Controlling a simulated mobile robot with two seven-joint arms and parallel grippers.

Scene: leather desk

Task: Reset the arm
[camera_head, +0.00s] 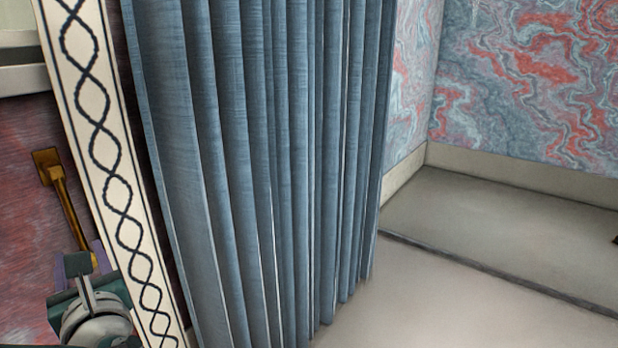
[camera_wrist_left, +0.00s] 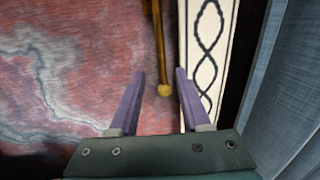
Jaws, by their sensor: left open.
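My left gripper (camera_head: 84,258) is at the lower left of the head view, over a red, marbled surface (camera_head: 28,225). In the left wrist view its two purple fingers (camera_wrist_left: 159,80) are spread apart with nothing held between them. My right gripper is not in view.
A cream band with a dark looped pattern (camera_head: 107,170) borders the red surface on its right. A pleated blue curtain (camera_head: 260,170) hangs close beside it. Bare beige floor (camera_head: 450,300) and a marbled wall (camera_head: 530,80) are to the right.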

